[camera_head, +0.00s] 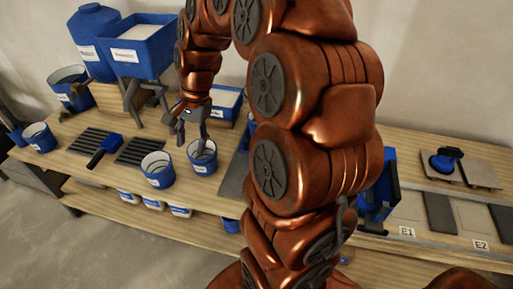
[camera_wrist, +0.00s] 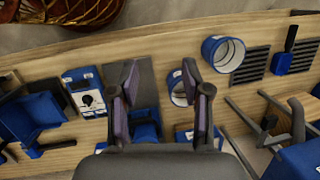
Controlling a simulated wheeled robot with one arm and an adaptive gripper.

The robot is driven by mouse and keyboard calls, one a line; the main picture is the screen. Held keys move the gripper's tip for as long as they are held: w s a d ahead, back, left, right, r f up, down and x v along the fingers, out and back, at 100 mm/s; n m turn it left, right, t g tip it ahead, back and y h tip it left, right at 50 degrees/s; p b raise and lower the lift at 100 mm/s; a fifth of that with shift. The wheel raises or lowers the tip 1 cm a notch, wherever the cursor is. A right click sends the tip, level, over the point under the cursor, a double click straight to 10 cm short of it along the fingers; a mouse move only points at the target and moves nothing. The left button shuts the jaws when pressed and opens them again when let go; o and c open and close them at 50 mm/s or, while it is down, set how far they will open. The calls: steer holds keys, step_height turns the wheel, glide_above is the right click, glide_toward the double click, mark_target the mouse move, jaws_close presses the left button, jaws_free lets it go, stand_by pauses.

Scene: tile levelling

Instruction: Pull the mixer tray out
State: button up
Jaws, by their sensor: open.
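My gripper (camera_head: 192,134) is open and empty, its fingers pointing down above the workbench, close over a small blue-and-white bucket (camera_head: 203,160). In the wrist view, the gripper (camera_wrist: 160,80) has its fingers wide apart, and the bucket (camera_wrist: 178,90) shows partly behind the right finger. A blue part (camera_wrist: 146,124) lies between the fingers, farther down the picture. A dark grey flat plate (camera_wrist: 140,72) lies beside and behind the left finger. I cannot tell which of these is the mixer tray; my arm hides much of the bench middle in the head view.
Another bucket (camera_head: 158,169) stands left of the gripper. A blue-handled tool (camera_head: 104,150) lies by dark slatted racks (camera_head: 138,151). A blue hopper (camera_head: 140,48) stands behind. A blue box with pale contents (camera_head: 226,101) is near the arm. Tiles lie at right by label E1 (camera_head: 407,231).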

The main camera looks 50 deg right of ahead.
steer(key=w+d+f+m+t+b, duration=0.1)
steer(key=w+d+f+m+b, duration=0.2)
steer(key=d+f+m, duration=0.4)
steer(key=w+d+f+m+t+b, duration=0.1)
steer(key=w+d+f+m+b, duration=0.2)
steer(key=d, duration=0.7)
steer(key=d+f+m+b, duration=0.1)
steer(key=d+f+m, duration=0.1)
steer(key=d, duration=0.3)
steer(key=s+d+f+m+t+b, duration=0.1)
steer(key=d+f+m, duration=0.1)
steer(key=d+f, duration=0.3)
steer(key=d+f+m+b, duration=0.2)
steer(key=d+f+m, duration=0.1)
steer(key=d, duration=0.3)
steer(key=shift+s+d+f+h, duration=0.2)
steer(key=shift+f, duration=0.2)
steer(key=shift+s+d+f+h, duration=0.2)
steer(key=shift+f, duration=0.15)
steer(key=shift+x, duration=3.85)
steer(key=shift+w, duration=0.1)
steer(key=shift+c, duration=0.2)
jaws_close()
